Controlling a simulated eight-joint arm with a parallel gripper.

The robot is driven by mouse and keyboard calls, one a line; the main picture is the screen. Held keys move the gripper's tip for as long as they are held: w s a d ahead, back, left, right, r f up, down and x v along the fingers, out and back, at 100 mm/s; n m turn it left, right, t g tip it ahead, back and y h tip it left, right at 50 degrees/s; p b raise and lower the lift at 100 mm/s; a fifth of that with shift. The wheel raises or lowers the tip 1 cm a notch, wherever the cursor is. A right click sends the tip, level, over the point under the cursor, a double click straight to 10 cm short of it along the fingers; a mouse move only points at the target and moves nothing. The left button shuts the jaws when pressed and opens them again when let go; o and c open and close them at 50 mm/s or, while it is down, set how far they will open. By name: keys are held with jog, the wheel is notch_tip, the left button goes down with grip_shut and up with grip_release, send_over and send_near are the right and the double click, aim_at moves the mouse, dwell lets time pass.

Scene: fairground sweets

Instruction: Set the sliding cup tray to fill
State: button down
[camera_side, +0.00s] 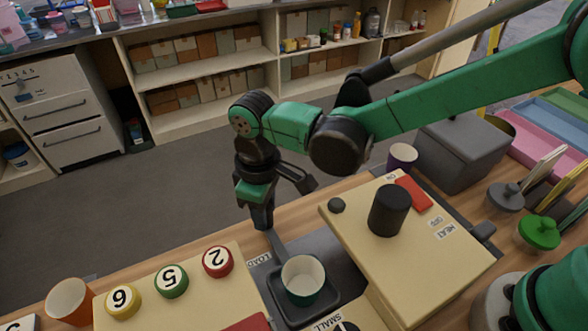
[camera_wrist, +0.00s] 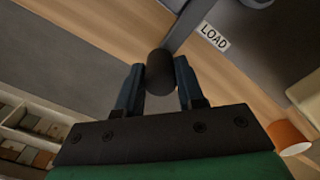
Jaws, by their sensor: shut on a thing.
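The sliding cup tray (camera_side: 327,303) is a dark square tray in a grey channel, with a pale-lined green cup (camera_side: 304,279) standing in it. A grey bar (camera_side: 279,246) runs from the tray toward my gripper (camera_side: 263,218). In the wrist view my gripper (camera_wrist: 160,88) is shut on the dark round handle (camera_wrist: 161,70) at the end of the bar (camera_wrist: 188,24). A LOAD label (camera_side: 258,260) lies beside the channel, also seen in the wrist view (camera_wrist: 215,37). No fill label is readable.
A cream machine box (camera_side: 440,270) with a black cylinder (camera_side: 389,209) and HEAT label stands right of the channel. A cream panel (camera_side: 190,292) with numbered buttons is left. An orange cup (camera_side: 69,300) stands at far left. The floor side is open.

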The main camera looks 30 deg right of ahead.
jog(key=a, duration=1.2)
jog(key=c, duration=0.5)
grip_release()
jog(key=shift+c, duration=0.2)
notch_tip(320, 180, up, 6)
jog(key=shift+f, duration=0.15)
